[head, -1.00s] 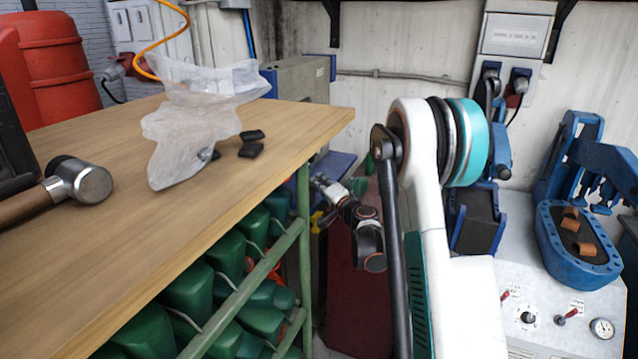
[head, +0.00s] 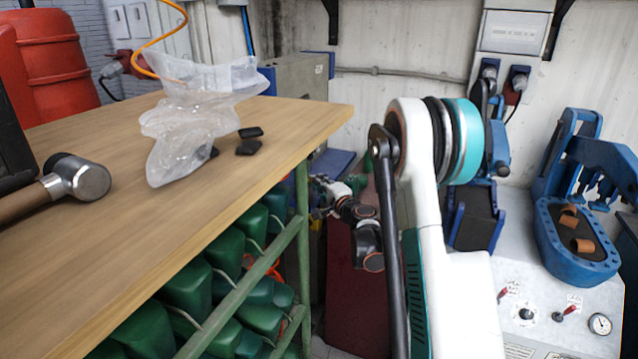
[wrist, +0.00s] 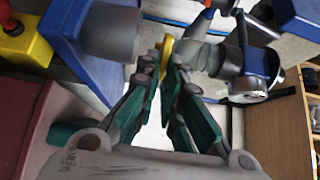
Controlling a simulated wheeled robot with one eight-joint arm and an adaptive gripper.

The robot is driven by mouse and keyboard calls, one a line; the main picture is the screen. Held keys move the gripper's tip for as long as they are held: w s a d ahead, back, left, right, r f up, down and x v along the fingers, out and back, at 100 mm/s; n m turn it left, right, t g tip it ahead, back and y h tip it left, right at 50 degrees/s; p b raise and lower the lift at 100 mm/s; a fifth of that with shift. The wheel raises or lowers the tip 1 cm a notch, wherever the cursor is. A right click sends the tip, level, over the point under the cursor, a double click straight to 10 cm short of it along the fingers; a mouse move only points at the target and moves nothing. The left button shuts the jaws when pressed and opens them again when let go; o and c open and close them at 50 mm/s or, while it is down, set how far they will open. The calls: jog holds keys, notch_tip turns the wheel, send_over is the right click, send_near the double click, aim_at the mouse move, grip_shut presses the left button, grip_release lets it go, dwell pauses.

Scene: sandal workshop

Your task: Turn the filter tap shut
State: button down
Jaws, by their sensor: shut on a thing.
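In the wrist view, the yellow handle of the filter tap (wrist: 166,52) stands edge-on between the tips of my gripper (wrist: 168,72). The grey and green fingers are shut on it. Grey metal fittings lie on both sides of the handle, and its lower part is hidden by the fingers. In the head view my gripper (head: 324,192) shows small and partly covered beyond the table's right end. The tap cannot be made out there.
A grey cylinder (wrist: 110,32) and a round gauge-like fitting (wrist: 249,84) flank my fingers closely. A yellow box with a red button (wrist: 22,42) is at the upper left. The wooden table (head: 240,165) holds a clear plastic bag (head: 190,125) and a hammer (head: 75,178).

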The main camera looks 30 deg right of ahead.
jog(key=c, duration=1.7)
grip_release()
jog(key=s, duration=1.2)
